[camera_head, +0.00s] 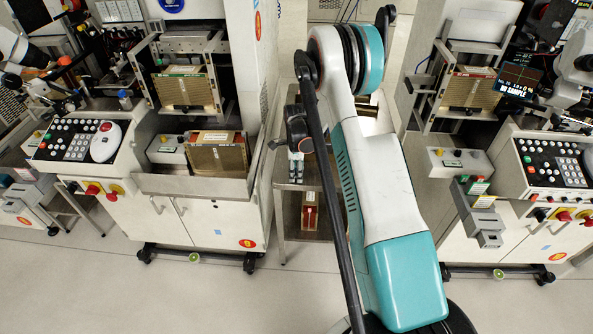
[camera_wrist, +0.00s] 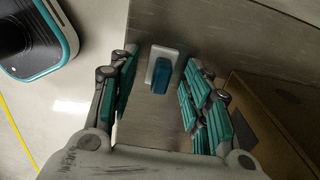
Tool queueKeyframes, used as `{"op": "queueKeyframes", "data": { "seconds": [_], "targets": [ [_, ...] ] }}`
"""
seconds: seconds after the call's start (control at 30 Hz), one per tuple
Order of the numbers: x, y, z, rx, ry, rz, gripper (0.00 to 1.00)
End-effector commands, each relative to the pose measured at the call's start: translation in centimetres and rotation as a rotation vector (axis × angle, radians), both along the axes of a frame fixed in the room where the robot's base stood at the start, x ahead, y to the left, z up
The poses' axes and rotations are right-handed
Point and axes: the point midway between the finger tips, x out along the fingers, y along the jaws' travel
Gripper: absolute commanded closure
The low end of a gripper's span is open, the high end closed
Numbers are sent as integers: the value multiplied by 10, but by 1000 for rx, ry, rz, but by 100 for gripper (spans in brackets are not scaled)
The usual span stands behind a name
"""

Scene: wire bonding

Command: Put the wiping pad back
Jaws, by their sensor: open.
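The wiping pad (camera_wrist: 161,69), a small blue block with a white part beside it, shows in the wrist view on a grey metal surface (camera_wrist: 140,112). It lies between and just beyond the fingers of my gripper (camera_wrist: 157,84). The fingers are open, with a clear gap on each side of the pad. In the head view my gripper (camera_head: 296,168) points down over the metal cart between the two machines. The pad cannot be made out there. Whether the pad is at its resting place cannot be told.
A brown box (camera_wrist: 268,115) stands close to the right finger in the wrist view. The metal cart (camera_head: 281,218) has a lower shelf holding a brown-and-red item (camera_head: 309,214). Bonding machines stand at left (camera_head: 210,220) and right (camera_head: 500,236). The floor in front is clear.

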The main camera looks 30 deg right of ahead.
Motion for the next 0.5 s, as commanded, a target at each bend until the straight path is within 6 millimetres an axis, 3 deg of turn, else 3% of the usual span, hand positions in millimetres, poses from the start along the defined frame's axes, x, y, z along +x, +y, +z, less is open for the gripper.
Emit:
{"op": "queueKeyframes", "data": {
  "seconds": [0.5],
  "targets": [
    [0,0,98,0,0,0,56]
  ]
}}
